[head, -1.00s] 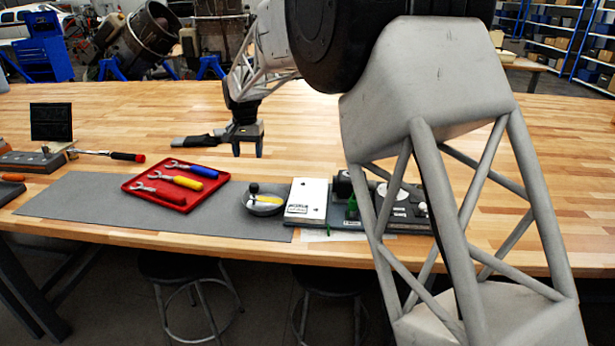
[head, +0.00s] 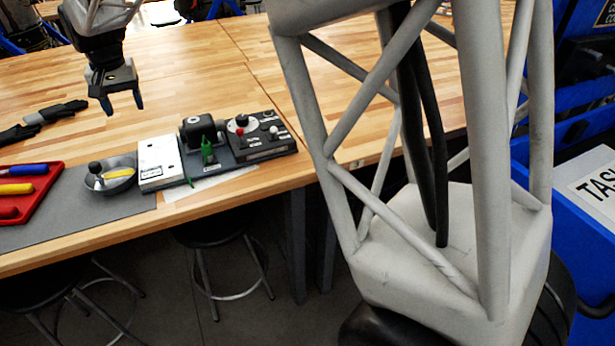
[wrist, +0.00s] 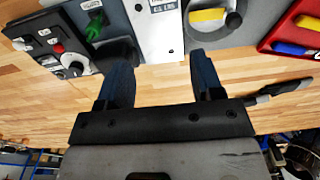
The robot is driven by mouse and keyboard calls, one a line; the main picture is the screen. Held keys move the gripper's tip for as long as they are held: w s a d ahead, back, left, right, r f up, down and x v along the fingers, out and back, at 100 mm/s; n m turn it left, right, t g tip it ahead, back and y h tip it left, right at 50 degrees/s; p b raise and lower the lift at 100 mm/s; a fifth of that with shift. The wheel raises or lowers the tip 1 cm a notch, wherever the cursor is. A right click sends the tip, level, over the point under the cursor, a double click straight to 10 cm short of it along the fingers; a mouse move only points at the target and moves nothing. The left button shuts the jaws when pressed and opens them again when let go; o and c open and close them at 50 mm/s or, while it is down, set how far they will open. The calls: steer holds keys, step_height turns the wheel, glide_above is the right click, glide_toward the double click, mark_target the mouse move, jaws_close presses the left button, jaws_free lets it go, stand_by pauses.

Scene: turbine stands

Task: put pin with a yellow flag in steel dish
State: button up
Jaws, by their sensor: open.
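The steel dish (head: 128,183) sits on the grey mat, beside the white box. A yellow piece (head: 120,173), which looks like the flag, lies in the dish; a black knob on a pale stem (head: 95,169) rises at the dish's left side. I cannot tell whether these are one pin. In the wrist view the dish (wrist: 238,8) is at the top with the yellow piece (wrist: 207,15) in it. My gripper (head: 123,102) is open and empty, above the bench behind the dish and touching nothing; its two fingers also show in the wrist view (wrist: 161,68).
The red tray (head: 55,188) with coloured-handled tools is left of the dish. To the right are the white box (head: 158,163), a green item (head: 207,152) on a block, and a control panel (head: 260,137). Bare bench lies beyond.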

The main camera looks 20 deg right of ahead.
steer(key=s+d+r+t, duration=0.1)
steer(key=s+d+r, duration=0.1)
steer(key=s+d, duration=0.8)
steer(key=s+d+r, duration=0.2)
steer(key=s+d, duration=0.7)
steer(key=s, duration=0.1)
steer(key=s+d+f, duration=0.2)
steer(key=s+d, duration=0.1)
steer(key=s, duration=0.4)
steer(key=s+d+f, duration=0.3)
steer(key=s, duration=0.4)
steer(key=s+d+f+t, duration=0.1)
steer(key=s+d+f, duration=0.1)
steer(key=s+d, duration=0.2)
steer(key=s, duration=0.3)
steer(key=shift+s+f, duration=0.15)
steer(key=shift+f, duration=0.15)
steer(key=shift+c, duration=0.6)
